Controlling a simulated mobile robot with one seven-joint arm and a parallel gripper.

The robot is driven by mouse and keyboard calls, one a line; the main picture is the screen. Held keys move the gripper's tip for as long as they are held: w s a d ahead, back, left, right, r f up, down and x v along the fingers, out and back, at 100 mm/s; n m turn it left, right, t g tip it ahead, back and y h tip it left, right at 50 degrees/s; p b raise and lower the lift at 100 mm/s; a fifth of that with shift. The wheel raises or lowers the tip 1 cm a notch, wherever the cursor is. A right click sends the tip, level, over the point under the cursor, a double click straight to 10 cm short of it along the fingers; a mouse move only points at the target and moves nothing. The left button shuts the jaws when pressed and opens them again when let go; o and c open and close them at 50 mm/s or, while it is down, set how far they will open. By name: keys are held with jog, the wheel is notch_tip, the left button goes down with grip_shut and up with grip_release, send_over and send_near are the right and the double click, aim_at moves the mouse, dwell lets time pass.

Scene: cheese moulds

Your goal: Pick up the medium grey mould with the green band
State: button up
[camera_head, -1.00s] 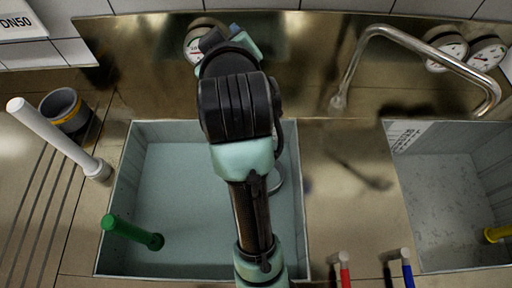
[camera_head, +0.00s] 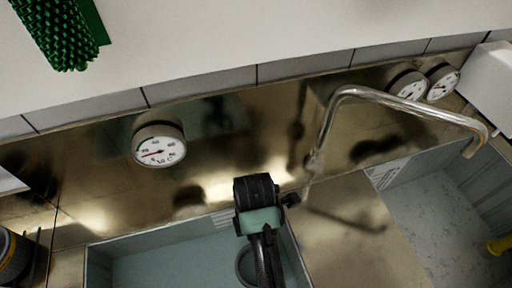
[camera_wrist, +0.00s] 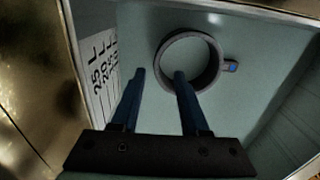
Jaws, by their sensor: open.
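A grey ring-shaped mould (camera_wrist: 216,68) stands in the sink in the wrist view, with its round opening facing me. A small tab with a blue spot sticks out on its right; no green band shows on it. Part of its rim (camera_head: 243,262) shows in the head view beside my arm. My gripper (camera_wrist: 159,76) is open and empty. Its left fingertip appears left of the ring wall and its right fingertip over the opening; I cannot tell how far above. Another grey mould with a yellow band (camera_head: 14,256) is cut off at the head view's left edge.
The sink (camera_head: 150,268) has steep walls, with a volume scale (camera_wrist: 97,75) on one. A tap (camera_head: 325,130) arches on the right towards a second sink (camera_head: 440,205). A dial gauge (camera_head: 159,144) is on the back panel. A green brush (camera_head: 60,35) is at upper left.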

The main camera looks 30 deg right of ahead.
notch_tip(320, 180, down, 5)
jog(key=shift+r, duration=0.1)
jog(key=shift+w+a+f, duration=0.1)
jog(key=shift+w+f, duration=0.05)
jog(key=shift+f, duration=1.2)
jog(key=shift+w+a+f, duration=0.1)
jog(key=shift+w+f, duration=0.05)
jog(key=shift+f, duration=1.15)
grip_shut()
